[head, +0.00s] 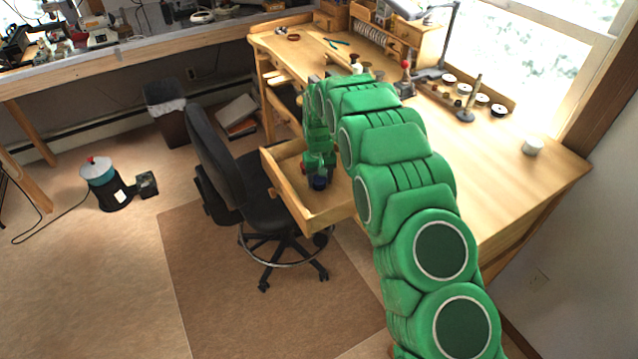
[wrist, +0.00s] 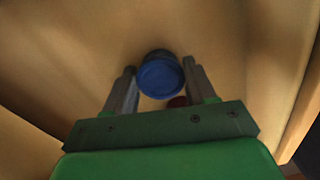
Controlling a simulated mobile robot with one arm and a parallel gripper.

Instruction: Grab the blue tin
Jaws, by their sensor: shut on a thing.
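The blue tin (wrist: 160,78) is between the two fingers of my gripper (wrist: 160,82) in the wrist view. Its round blue top faces the camera, with a darker side behind it. In the head view the blue tin (head: 319,182) shows as a small dark blue shape below my gripper (head: 319,172), at the open wooden drawer (head: 325,217). My gripper is shut on the tin. A small red thing (wrist: 177,102) shows just below the tin in the wrist view, partly hidden by my gripper.
The drawer's wooden walls surround my gripper closely. A black office chair (head: 222,160) stands left of the drawer. The workbench (head: 480,165) above holds a white cup (head: 533,146), several small jars and a lamp (head: 445,40). Open floor lies in front of the chair.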

